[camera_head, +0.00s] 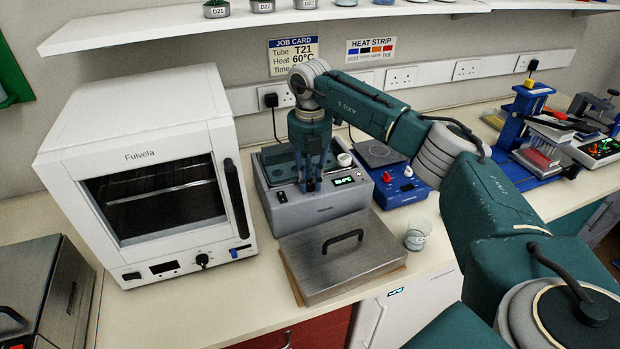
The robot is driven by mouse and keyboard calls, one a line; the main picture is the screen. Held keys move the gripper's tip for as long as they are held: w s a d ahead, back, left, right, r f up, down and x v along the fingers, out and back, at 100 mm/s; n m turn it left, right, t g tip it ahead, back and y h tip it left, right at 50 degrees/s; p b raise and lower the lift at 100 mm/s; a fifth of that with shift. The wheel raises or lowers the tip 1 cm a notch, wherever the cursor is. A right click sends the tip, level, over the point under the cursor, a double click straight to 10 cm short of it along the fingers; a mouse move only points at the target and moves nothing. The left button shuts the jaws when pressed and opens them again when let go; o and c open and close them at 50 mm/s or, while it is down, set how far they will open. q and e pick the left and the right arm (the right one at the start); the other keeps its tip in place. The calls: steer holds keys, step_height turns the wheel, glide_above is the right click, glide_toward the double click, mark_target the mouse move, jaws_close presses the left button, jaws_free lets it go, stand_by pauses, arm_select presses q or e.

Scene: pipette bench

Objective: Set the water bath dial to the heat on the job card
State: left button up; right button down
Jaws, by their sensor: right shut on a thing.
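The water bath (335,207) is a grey box on the bench with an open top. My right gripper (311,186) points down at this panel, between switch and display. It is shut on the dial, which its fingers hide. My left gripper is not in view.
A metal lid with a black handle (342,262) lies in front of the bath. A white oven (150,165) stands close at the left. A shelf (200,27) runs above.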

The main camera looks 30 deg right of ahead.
mark_target(310, 181)
steer(key=m, duration=0.3)
steer(key=shift+r, duration=0.15)
steer(key=shift+m, duration=0.5)
steer(key=c, duration=1.8)
jaws_free()
step_height(310, 181, up, 12)
steer(key=shift+f, duration=0.1)
